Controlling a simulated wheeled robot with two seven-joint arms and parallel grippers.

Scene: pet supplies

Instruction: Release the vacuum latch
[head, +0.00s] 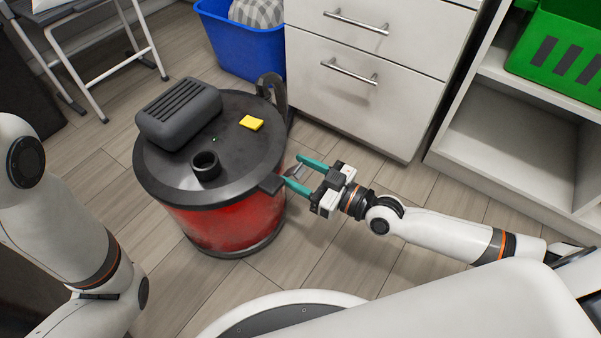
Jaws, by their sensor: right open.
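A red vacuum (225,225) with a black lid (230,112) stands upright on the floor in the head view, left of centre. A dark latch tab (271,184) sticks out from the lid's right front edge. My right gripper (294,173) has teal fingers and is open beside the vacuum's right side. Its lower finger is close to the latch tab; I cannot tell whether they touch. A black curved handle (272,92) stands at the lid's far right. My left arm is at the left edge, but its gripper is out of view.
The lid carries a grey ribbed housing (179,111), a yellow piece (251,123) and a round port (206,165). A blue bin (240,45) and white drawers (365,80) stand behind. A shelf (520,140) with a green crate (560,52) is right.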

